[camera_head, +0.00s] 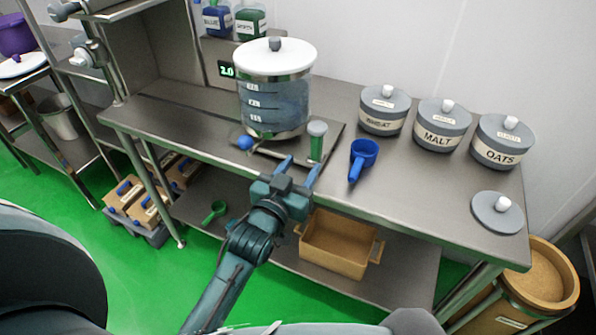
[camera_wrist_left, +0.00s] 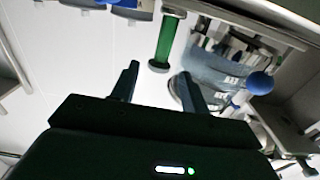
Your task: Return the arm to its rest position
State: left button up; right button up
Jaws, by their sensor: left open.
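My left gripper (camera_head: 300,168) is open and empty in the head view, over the front edge of the steel table (camera_head: 210,136). Its two fingers point toward the back of the table, just short of a green cylinder with a grey cap (camera_head: 317,141). In the left wrist view the two fingers (camera_wrist_left: 157,82) stand apart with nothing between them, and the green cylinder (camera_wrist_left: 167,40) shows beyond them. My right gripper is not in view.
A clear tank with a white lid (camera_head: 274,98) and a blue knob (camera_head: 244,143) stands behind the gripper. Canisters labelled MALT (camera_head: 441,127) and OATS (camera_head: 502,143) stand farther right. A tan crate (camera_head: 338,247) sits on the lower shelf.

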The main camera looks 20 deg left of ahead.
pick_arm(q)
jog(key=shift+s, duration=0.35)
jog(key=s+d+f+m+g+h+p, duration=0.1)
jog(key=s+f+g, duration=0.6)
jog(key=s+f, duration=0.8)
jog(key=s+d+m, duration=0.1)
jog(key=s+d, duration=0.1)
jog(key=s, duration=0.2)
jog(key=shift+h+p, duration=0.4)
jog(key=shift+c, duration=0.4)
